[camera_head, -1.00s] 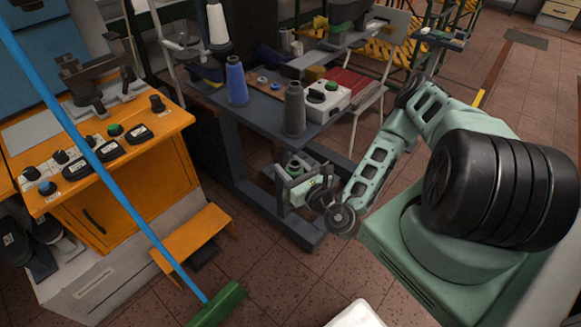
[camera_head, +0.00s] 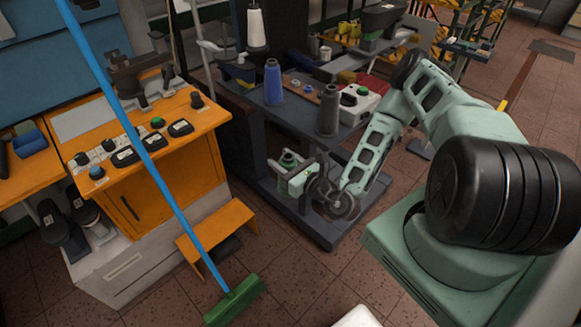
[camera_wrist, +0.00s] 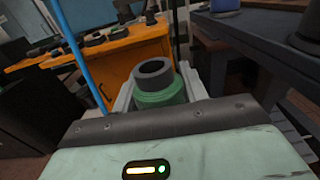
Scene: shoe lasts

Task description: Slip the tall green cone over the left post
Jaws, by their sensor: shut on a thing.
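My gripper (camera_head: 291,176) is shut on the green cone (camera_wrist: 162,97), whose dark grey hollow top faces the wrist camera. In the head view only a small part of the green cone (camera_head: 289,158) shows, low beside the dark table. The cone's lower end is hidden in both views. A blue cone (camera_head: 273,82) and a dark grey cone (camera_head: 327,112) stand upright on the table above my gripper. I cannot make out the left post.
The dark table (camera_head: 352,130) also bears a grey box with buttons (camera_head: 358,101). An orange bench (camera_head: 185,150) stands to the left. A blue-handled broom with a green head (camera_head: 235,300) leans in front of it. Open floor (camera_head: 290,285) lies in front of the table.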

